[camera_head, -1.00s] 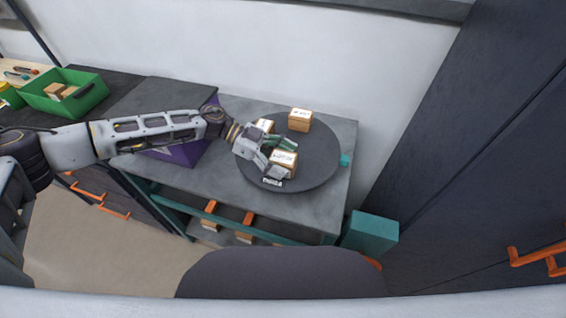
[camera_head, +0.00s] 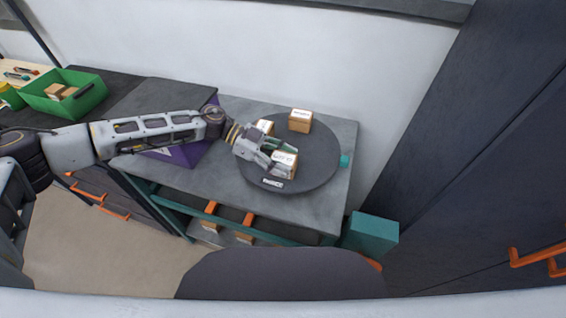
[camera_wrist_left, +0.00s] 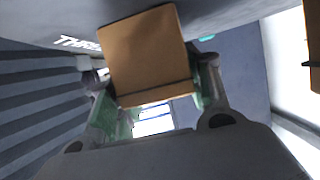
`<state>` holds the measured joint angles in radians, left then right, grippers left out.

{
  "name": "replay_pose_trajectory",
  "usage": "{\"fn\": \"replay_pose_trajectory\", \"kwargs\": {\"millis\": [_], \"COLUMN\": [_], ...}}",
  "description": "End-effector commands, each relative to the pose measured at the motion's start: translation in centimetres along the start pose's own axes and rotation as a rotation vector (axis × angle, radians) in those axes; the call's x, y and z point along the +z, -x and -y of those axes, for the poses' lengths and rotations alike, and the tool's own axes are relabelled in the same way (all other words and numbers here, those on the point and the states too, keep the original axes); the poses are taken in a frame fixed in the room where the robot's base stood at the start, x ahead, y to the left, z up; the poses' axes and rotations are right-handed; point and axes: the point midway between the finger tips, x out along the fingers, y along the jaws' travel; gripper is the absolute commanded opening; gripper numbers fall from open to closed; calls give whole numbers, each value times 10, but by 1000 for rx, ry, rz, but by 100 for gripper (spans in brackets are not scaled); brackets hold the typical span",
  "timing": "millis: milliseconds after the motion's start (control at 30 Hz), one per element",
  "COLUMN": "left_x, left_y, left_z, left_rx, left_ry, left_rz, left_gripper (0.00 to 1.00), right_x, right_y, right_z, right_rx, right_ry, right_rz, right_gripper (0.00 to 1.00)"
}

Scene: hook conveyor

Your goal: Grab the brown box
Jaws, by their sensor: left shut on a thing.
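A brown box (camera_head: 285,165) with a white label on top is at the front of the dark round turntable (camera_head: 318,175). My left gripper (camera_head: 279,155) reaches in from the left and is shut on this box. In the left wrist view the brown box (camera_wrist_left: 148,52) sits between the two green fingers (camera_wrist_left: 160,100). I cannot tell whether the box touches the turntable. Two more brown boxes stand on the turntable, one at the back (camera_head: 299,121) and one behind my gripper (camera_head: 265,126), partly hidden. My right gripper is not in view.
The turntable stands on a grey table (camera_head: 215,188) against a white wall. A green bin (camera_head: 64,94) with brown boxes stands at the far left. A purple object (camera_head: 180,150) lies under my left arm. A teal block (camera_head: 371,233) is at the table's front right.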

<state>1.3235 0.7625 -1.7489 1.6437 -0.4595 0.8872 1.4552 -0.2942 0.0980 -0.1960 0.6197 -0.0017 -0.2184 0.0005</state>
Motion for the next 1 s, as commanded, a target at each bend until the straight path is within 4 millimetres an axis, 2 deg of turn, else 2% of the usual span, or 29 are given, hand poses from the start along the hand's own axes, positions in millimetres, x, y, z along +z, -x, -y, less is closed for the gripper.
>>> {"fn": "replay_pose_trajectory", "kwargs": {"millis": [267, 567, 1000], "left_x": [-6, -36, -32], "left_y": [2, 15, 14], "left_z": [0, 1, -60], "left_rx": [0, -2, 0], "left_ry": [-2, -4, 1], "left_rz": [0, -1, -1], "left_gripper": [23, 23, 23], "right_x": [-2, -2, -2], "right_y": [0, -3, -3], "right_z": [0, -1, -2], "right_rx": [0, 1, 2], "right_ry": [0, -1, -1], "right_rz": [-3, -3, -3], "right_gripper": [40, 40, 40]}}
